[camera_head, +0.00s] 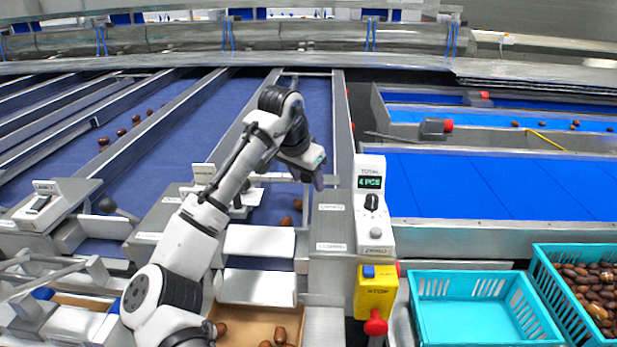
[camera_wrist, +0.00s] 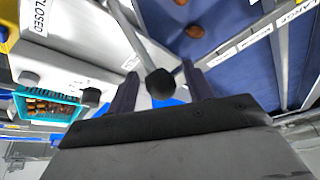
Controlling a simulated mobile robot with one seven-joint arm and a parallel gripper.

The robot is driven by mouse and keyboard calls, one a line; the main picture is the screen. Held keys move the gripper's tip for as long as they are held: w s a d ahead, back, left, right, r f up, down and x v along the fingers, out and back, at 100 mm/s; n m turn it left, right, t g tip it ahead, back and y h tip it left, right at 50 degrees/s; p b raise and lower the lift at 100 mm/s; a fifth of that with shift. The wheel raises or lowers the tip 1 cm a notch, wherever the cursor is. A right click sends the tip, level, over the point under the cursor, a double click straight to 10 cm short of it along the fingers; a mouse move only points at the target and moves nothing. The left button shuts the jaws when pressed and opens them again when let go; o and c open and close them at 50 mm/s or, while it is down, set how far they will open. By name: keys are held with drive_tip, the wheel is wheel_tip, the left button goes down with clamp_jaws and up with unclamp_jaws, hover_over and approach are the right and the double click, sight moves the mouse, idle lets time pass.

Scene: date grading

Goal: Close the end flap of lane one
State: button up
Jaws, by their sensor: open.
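My gripper (camera_head: 316,176) is over the front of a blue-floored lane (camera_head: 318,125), beside the grey post on its right. In the wrist view the fingers of my gripper (camera_wrist: 159,76) are apart, with a black lever knob (camera_wrist: 161,86) showing between them; I cannot tell whether they touch it. The knob's grey rod runs up and left in that view. Two white panels, an upper one (camera_head: 259,241) and a lower one (camera_head: 259,287), lie at the lane's front end. I cannot tell the flap's exact angle. A label reading CLOSED (camera_wrist: 41,14) is on the grey post.
Several dates (camera_head: 297,203) lie on the lane floor, others in a box below (camera_head: 280,335). A control box (camera_head: 371,200) shows "4 PCS", above a yellow stop box (camera_head: 376,292). An empty turquoise crate (camera_head: 480,277) and one holding dates (camera_head: 541,274) stand right.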

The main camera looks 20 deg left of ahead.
drive_tip(key=shift+x, duration=1.15)
clamp_jaws()
